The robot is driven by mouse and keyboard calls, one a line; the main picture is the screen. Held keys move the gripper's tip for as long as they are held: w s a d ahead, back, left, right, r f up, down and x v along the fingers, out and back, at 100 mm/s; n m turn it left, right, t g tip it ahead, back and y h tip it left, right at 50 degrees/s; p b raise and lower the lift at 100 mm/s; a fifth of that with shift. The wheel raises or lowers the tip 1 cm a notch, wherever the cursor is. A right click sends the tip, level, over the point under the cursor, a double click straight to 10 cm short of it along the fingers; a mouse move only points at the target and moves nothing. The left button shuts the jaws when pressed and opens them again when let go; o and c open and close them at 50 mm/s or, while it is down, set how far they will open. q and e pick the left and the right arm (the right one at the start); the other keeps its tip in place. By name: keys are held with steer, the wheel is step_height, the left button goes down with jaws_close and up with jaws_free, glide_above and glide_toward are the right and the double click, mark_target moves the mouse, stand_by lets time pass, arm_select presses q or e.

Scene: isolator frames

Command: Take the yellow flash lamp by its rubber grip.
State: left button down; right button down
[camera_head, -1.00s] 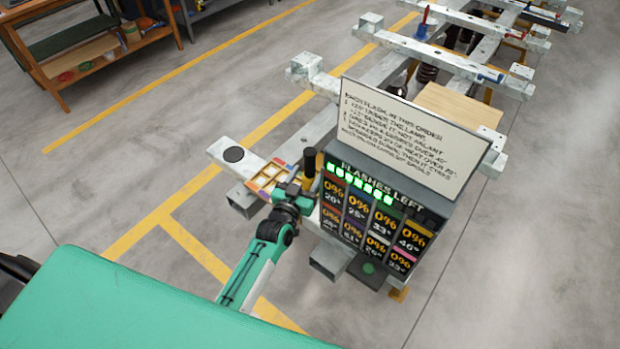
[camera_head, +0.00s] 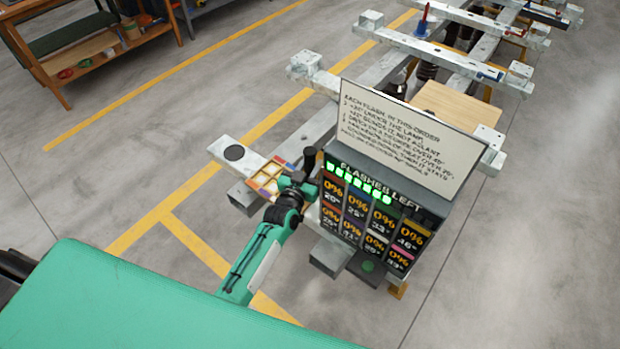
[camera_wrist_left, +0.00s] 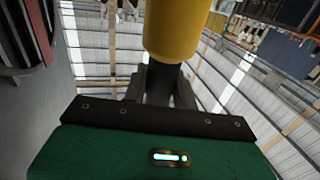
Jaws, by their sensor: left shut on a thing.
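The yellow flash lamp (camera_wrist_left: 178,30) fills the top middle of the left wrist view. Its black rubber grip (camera_wrist_left: 162,82) runs down from the yellow body between my fingers. My left gripper (camera_head: 299,184) is shut on this grip, and the jaws show on both sides of it in the left wrist view (camera_wrist_left: 161,88). In the head view the lamp (camera_head: 309,157) shows only as a small dark upright shape at the gripper, beside the left edge of the display box; its yellow part is hard to make out. My right gripper is not in view.
A dark display box (camera_head: 375,205) with a lit panel stands close right of my gripper, with a white instruction board (camera_head: 405,140) on top. Open floor lies further left.

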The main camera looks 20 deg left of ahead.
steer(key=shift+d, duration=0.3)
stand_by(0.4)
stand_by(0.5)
arm_select(q)
steer(key=shift+r, duration=0.2)
steer(key=shift+w, duration=0.1)
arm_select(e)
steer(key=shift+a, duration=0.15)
